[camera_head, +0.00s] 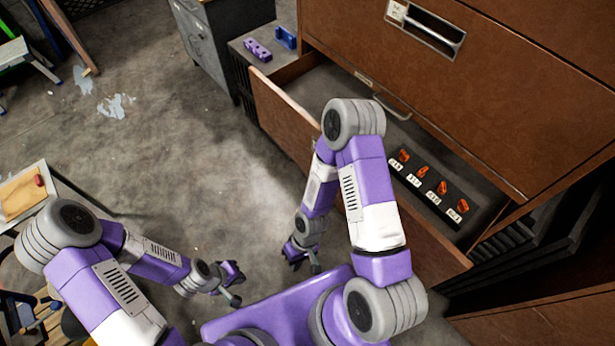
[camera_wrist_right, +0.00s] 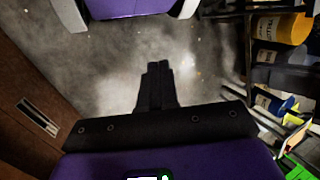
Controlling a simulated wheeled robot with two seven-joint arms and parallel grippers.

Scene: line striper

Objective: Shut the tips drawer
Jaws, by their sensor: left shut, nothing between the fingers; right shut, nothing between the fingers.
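The tips drawer (camera_head: 283,112) is pulled out from the brown cabinet (camera_head: 470,70). Its inside shows a dark holder with several orange tips (camera_head: 422,172) and small white labels beside them. My right arm crosses over the middle of the drawer front and hides part of it. My right gripper (camera_head: 303,262) hangs low over the floor, in front of the drawer and apart from it. In the right wrist view its fingers (camera_wrist_right: 157,85) are together with nothing between them. My left gripper (camera_head: 232,285) is shut and empty, low to the left.
A grey cabinet (camera_head: 207,45) stands at the back, beside a surface with a purple block (camera_head: 257,50) and a blue block (camera_head: 286,38). A small table (camera_head: 42,200) is at the left. The concrete floor (camera_head: 180,150) between is open. Containers (camera_wrist_right: 283,28) fill shelving in the wrist view.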

